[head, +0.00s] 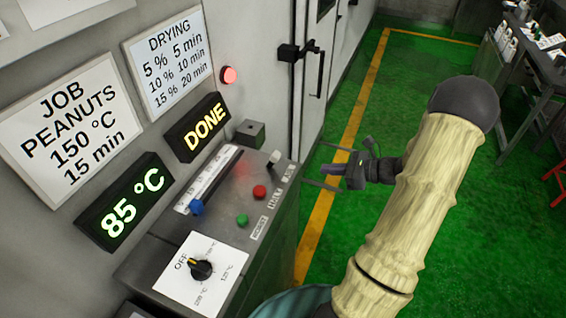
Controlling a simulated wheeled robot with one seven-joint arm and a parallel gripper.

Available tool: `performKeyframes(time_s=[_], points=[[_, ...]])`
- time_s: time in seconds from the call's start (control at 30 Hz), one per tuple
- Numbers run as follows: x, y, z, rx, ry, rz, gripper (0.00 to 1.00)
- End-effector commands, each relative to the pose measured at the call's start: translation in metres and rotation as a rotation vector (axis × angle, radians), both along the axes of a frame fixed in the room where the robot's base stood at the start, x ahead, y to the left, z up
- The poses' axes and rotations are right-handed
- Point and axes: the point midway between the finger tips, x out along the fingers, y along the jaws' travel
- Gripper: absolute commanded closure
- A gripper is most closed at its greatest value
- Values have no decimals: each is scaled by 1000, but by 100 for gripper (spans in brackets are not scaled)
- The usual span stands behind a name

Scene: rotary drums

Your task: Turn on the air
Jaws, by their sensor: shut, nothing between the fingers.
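The control panel (232,190) is on the left. A small pale-tipped lever switch (274,158) stands at its far right corner. A small label beside it seems to read AIR, but it is too small to be sure.
Near the switch are a red button (260,192) and a green button (242,220). A blue-knobbed slider (196,207) and a black dial (200,268) sit further left. Displays read DONE (197,127) and 85 °C (124,201). A red lamp (229,75) is lit. A door handle (309,57) sticks out behind.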

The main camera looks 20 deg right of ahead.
Motion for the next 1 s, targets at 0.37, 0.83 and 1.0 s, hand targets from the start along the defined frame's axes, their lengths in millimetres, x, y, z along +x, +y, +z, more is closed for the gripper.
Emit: performKeyframes(time_s=[0.37, 0.83, 1.0], points=[[21, 22, -9, 1, 2, 3, 100], [78, 81, -23, -2, -1, 15, 100], [90, 92, -17, -3, 1, 9, 100]])
